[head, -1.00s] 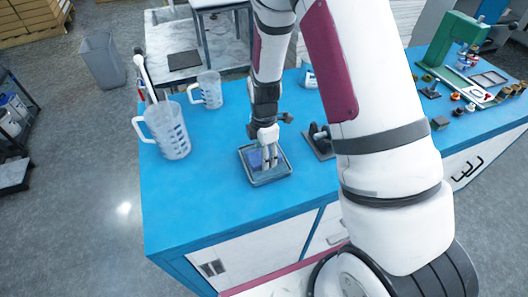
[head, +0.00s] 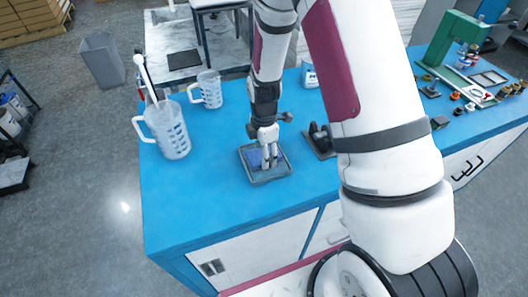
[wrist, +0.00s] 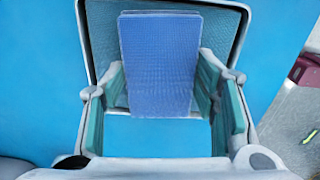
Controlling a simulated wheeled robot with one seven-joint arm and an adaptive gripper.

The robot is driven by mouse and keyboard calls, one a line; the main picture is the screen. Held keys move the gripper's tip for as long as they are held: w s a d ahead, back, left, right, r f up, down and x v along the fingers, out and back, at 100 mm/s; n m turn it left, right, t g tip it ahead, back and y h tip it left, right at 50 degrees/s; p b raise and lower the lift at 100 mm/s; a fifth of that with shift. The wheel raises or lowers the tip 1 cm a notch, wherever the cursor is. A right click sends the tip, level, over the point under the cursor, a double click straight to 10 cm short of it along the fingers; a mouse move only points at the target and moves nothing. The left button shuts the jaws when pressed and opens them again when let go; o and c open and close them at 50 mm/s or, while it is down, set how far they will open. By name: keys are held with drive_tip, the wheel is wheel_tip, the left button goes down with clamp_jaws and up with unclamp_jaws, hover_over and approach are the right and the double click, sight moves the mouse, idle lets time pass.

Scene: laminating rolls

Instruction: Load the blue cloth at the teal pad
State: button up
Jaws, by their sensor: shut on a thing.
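The blue cloth (head: 255,158) is a flat, ribbed blue rectangle in a shallow grey tray (head: 272,181) on the blue bench. In the wrist view the cloth (wrist: 160,65) lies between the fingertips, with the tray rim (wrist: 242,25) around it. My gripper (head: 268,162) points down into the tray. In the wrist view my gripper (wrist: 160,88) is shut on the cloth, a finger at each side edge. I cannot make out a teal pad apart from the green-teal finger linings.
A black clamp-like fixture (head: 320,140) stands just right of the tray. Two clear measuring jugs (head: 172,133) (head: 208,90) stand at the left back. A green press (head: 452,45) and small parts are at the far right. The bench front left is clear.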

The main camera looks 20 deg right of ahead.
drive_tip(key=shift+r+p, duration=1.2)
drive_tip(key=shift+r, duration=2.25)
drive_tip(key=m, duration=0.1)
drive_tip(key=w+m, duration=0.1)
drive_tip(key=m, duration=0.1)
drive_tip(key=shift+w+r+m, duration=0.25)
drive_tip(key=shift+r+m, duration=0.1)
drive_tip(key=shift+m, duration=0.05)
drive_tip(key=w+r+m, duration=0.1)
drive_tip(key=m, duration=0.4)
drive_tip(key=w+r+m, duration=0.1)
drive_tip(key=w+m, duration=0.1)
drive_tip(key=m, duration=0.3)
drive_tip(key=w+r+m, duration=0.1)
drive_tip(key=w+m, duration=0.1)
drive_tip(key=m, duration=0.3)
